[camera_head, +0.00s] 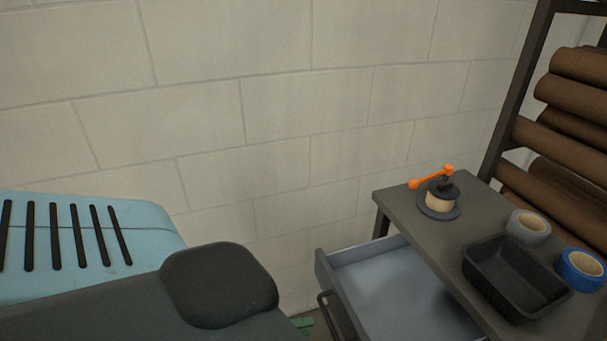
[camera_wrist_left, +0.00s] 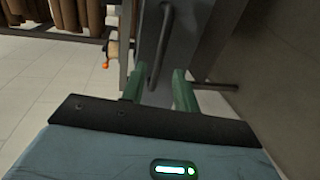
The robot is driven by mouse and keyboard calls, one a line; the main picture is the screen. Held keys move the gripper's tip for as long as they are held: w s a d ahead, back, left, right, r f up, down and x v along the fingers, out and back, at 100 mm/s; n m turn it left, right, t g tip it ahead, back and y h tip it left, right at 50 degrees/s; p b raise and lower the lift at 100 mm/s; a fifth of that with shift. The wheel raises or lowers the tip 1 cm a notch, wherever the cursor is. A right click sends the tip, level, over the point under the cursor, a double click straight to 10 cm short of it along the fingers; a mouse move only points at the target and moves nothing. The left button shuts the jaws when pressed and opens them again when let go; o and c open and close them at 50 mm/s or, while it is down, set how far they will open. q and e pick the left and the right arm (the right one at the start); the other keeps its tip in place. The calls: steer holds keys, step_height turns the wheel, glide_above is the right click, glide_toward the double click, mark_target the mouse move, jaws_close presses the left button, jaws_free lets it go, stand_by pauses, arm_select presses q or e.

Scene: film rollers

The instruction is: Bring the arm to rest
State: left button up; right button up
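My left gripper (camera_head: 303,324) shows only as a bit of green fingertip at the bottom of the head view, beside the open drawer (camera_head: 347,262); my own arm hides the rest. In the left wrist view, its two green fingers (camera_wrist_left: 159,90) are spread apart with nothing held between them. The dark drawer handle (camera_head: 328,312) is on the drawer front, close to the green fingertip. In the left wrist view a dark handle bar (camera_wrist_left: 160,48) stands just beyond the fingers; whether it touches them I cannot tell. My right gripper is in neither view.
A grey table (camera_head: 401,206) carries a spool with an orange crank (camera_head: 432,178), a black tray (camera_head: 474,270), a grey tape roll (camera_head: 513,232) and a blue tape roll (camera_head: 571,272). Brown rolls (camera_head: 572,98) fill a rack at right. A block wall (camera_head: 290,110) stands behind.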

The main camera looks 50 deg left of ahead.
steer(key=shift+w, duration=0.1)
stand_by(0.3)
